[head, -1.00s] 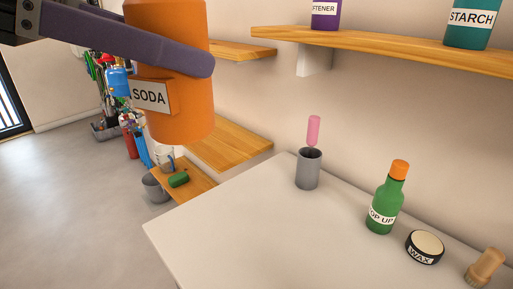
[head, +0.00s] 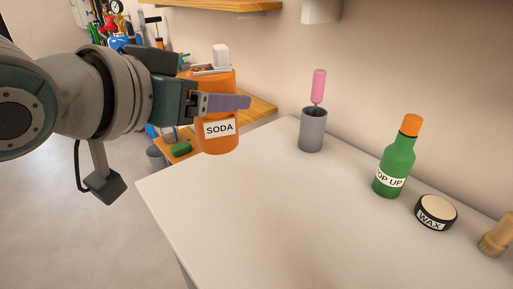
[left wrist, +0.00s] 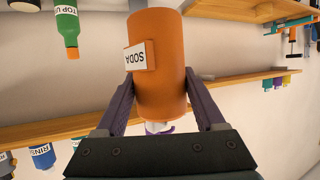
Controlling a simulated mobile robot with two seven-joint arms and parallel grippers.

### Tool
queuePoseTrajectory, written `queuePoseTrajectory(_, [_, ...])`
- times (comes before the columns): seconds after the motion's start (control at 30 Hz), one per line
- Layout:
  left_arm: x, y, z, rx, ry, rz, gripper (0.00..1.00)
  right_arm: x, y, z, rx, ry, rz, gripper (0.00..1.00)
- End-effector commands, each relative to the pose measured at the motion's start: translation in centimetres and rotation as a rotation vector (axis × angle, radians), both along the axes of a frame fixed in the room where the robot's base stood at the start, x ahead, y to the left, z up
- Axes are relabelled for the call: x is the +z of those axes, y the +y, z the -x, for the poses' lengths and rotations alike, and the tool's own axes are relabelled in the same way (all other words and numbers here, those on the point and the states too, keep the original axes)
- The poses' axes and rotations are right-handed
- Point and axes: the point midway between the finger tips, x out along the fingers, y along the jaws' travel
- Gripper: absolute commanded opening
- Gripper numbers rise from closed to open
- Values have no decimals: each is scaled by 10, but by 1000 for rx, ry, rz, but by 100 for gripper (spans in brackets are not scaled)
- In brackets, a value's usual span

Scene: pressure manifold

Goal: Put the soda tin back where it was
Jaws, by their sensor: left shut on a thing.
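The orange soda tin (head: 217,140), with a white SODA label, is upright at the back left edge of the white table. I cannot tell whether its base touches the table. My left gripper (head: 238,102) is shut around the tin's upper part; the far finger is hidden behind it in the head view. In the left wrist view the tin (left wrist: 165,90) sits between both purple fingers, its label upside down. My right gripper is not in view.
On the white table (head: 260,215) stand a grey cup (head: 312,132) with a pink-handled tool, a green bottle (head: 394,170), a wax tin (head: 436,213) and a brush (head: 497,236). A wooden shelf (head: 225,5) is above; a lower wooden ledge (head: 262,108) lies behind the tin. The table's front is clear.

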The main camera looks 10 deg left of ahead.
Motion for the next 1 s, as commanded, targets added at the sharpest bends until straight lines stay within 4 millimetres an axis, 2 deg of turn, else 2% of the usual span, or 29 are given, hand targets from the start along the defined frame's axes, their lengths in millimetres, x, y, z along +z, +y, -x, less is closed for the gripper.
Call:
queuePoseTrajectory(0.03, [-19, 0, 1, 1, 7, 0, 8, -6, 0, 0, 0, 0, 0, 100])
queuePoseTrajectory(0.2, [-68, 1, 1, 0, 7, -1, 8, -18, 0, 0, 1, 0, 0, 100])
queuePoseTrajectory(0.4, [-114, 0, 1, -1, 3, 0, 8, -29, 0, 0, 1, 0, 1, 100])
queuePoseTrajectory(0.63, [-133, 0, 0, 0, 0, -1, 8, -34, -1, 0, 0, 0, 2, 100])
queuePoseTrajectory(0.83, [-162, 1, 0, 0, 1, 0, 8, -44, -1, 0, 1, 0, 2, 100])
queuePoseTrajectory(1.0, [-167, 0, 0, -1, -1, 0, 8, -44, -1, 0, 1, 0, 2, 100])
